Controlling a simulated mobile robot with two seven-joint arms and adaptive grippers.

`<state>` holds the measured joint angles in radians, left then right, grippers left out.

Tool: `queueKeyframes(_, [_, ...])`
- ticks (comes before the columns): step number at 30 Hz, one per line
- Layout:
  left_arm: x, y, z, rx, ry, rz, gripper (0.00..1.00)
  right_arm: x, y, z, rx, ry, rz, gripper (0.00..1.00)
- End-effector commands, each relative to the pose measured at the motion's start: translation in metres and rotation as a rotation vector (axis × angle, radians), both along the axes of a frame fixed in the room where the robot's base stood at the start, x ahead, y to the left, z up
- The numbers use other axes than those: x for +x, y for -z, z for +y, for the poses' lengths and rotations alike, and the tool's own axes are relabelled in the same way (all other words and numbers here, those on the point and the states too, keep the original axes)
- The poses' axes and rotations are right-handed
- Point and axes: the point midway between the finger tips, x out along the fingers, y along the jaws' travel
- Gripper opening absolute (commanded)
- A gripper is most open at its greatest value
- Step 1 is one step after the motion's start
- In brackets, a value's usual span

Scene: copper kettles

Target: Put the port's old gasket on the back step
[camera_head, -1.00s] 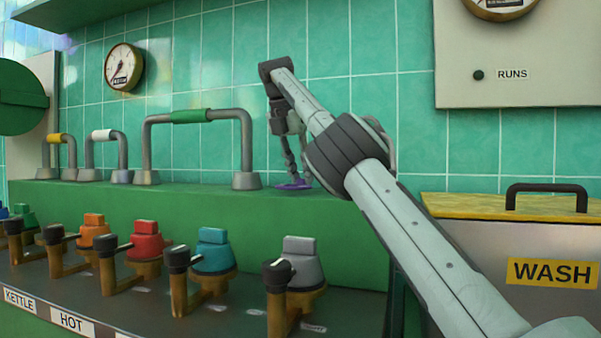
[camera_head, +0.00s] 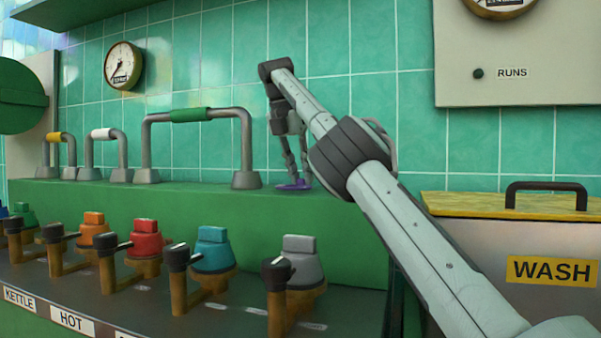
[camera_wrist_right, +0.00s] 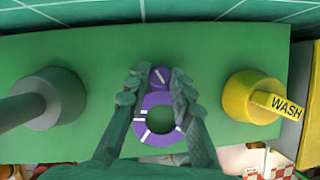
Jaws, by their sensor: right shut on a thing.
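The old gasket is a purple ring with white marks and a small tab. In the right wrist view the gasket (camera_wrist_right: 142,126) lies over the green step, with its tab between my fingertips. In the head view the purple gasket (camera_head: 292,187) is at the top of the back step (camera_head: 215,212), right of the large handle. My right gripper (camera_head: 296,182) points down at it. In the wrist view my right gripper (camera_wrist_right: 160,79) is shut on the tab, its fingers on either side. My left gripper is not in view.
A large grey handle with a green grip (camera_head: 190,116) stands left of the gasket. Smaller handles with white (camera_head: 102,134) and yellow grips stand further left. Coloured valves (camera_head: 212,250) line the front. A WASH bin (camera_head: 515,240) stands at the right. A yellow WASH-tagged knob (camera_wrist_right: 245,96) shows in the wrist view.

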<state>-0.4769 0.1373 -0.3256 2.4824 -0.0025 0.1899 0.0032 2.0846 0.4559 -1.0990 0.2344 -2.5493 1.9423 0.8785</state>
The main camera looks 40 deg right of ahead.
Motion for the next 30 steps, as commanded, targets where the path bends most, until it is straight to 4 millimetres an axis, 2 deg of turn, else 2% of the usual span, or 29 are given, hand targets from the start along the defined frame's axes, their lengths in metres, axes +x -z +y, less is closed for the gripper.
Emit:
queueKeyframes(14, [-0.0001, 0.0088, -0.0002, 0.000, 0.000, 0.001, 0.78, -0.0003, 0.0098, -0.0004, 0.001, 0.001, 0.001, 0.03])
queueKeyframes(15, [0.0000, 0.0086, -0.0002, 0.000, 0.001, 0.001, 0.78, -0.0003, 0.0097, -0.0004, 0.001, 0.001, 0.001, 0.24])
queueKeyframes(21, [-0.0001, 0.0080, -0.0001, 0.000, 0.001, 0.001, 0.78, -0.0002, 0.0090, -0.0003, 0.001, 0.000, 0.001, 0.47])
queueKeyframes(30, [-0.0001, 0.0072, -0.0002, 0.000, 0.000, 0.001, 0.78, -0.0001, 0.0079, 0.0000, 0.000, 0.000, 0.000, 0.47])
